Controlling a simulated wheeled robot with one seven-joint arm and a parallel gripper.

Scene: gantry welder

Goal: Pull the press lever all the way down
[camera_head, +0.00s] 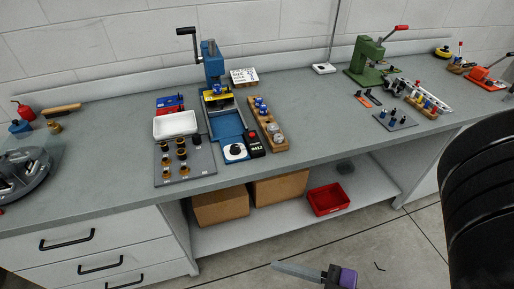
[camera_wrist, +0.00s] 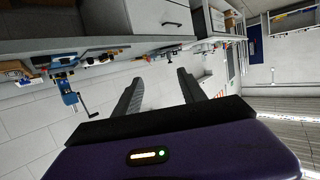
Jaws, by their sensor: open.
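A green press (camera_head: 369,58) stands toward the back right of the bench. Its lever (camera_head: 397,29) has a red grip and slants up to the right. A blue press (camera_head: 211,64) stands left of centre, with a dark crank-like lever (camera_head: 188,33) raised at its upper left. The blue press also shows, turned over, at the left of the wrist view (camera_wrist: 67,92). My gripper (camera_wrist: 158,80) is open and empty, its two dark fingers apart.
The grey bench (camera_head: 320,122) has clear room between the two presses. A white tray (camera_head: 175,124) and a dark plate of fittings (camera_head: 185,166) lie left of the blue press. Cardboard boxes (camera_head: 220,207) and a red bin (camera_head: 328,199) are below. A black chair (camera_head: 485,185) blocks the front right.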

